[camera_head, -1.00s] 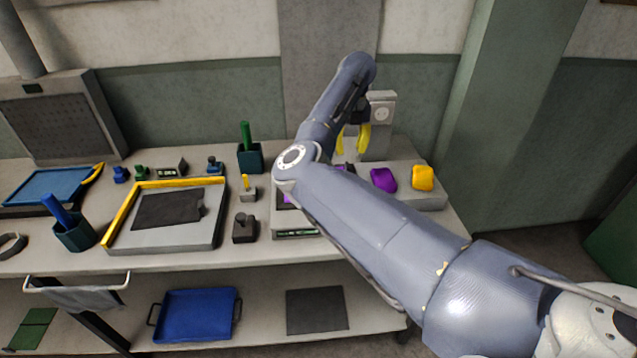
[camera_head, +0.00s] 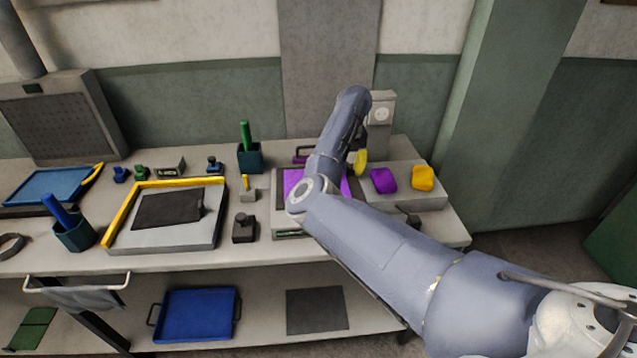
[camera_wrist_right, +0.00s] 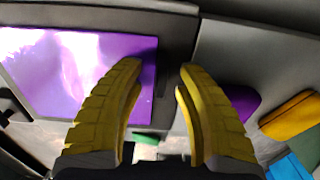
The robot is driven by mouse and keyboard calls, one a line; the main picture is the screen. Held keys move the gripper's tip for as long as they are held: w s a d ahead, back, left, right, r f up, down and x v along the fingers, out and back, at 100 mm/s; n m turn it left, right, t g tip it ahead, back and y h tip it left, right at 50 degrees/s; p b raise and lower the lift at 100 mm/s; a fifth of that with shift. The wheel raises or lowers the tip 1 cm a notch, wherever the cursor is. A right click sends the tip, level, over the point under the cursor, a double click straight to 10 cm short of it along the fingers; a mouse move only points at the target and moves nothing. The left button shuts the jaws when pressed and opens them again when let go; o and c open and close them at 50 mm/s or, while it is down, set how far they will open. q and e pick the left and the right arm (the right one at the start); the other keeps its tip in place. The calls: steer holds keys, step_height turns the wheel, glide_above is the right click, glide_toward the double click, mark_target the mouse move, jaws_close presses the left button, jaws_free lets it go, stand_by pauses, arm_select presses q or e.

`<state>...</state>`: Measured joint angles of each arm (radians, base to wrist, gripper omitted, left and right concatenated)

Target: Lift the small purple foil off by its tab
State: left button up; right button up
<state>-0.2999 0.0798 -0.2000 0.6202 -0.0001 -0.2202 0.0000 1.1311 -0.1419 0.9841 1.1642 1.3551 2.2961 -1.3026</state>
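The purple foil (camera_wrist_right: 62,82) is a shiny flat sheet on a dark plate in the right wrist view. In the head view the foil (camera_head: 292,181) lies on the light-grey die block (camera_head: 293,233), partly hidden by my right arm. My right gripper (camera_wrist_right: 160,68) has two yellow fingers spread apart with nothing between them. Its left fingertip overlaps the foil's right edge in that view; I cannot tell whether it touches. In the head view the right gripper (camera_head: 360,162) is above the block's right side. I cannot make out the foil's tab. My left gripper is not in view.
A purple lump (camera_head: 383,180) and a yellow lump (camera_head: 423,178) sit on a grey block to the right. A yellow-edged die (camera_head: 165,236) and a dark small block (camera_head: 244,228) stand to the left. A green-handled tool stands in a dark holder (camera_head: 250,157) behind.

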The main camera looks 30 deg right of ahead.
steer(key=shift+o, duration=0.3)
jaws_close()
stand_by(0.3)
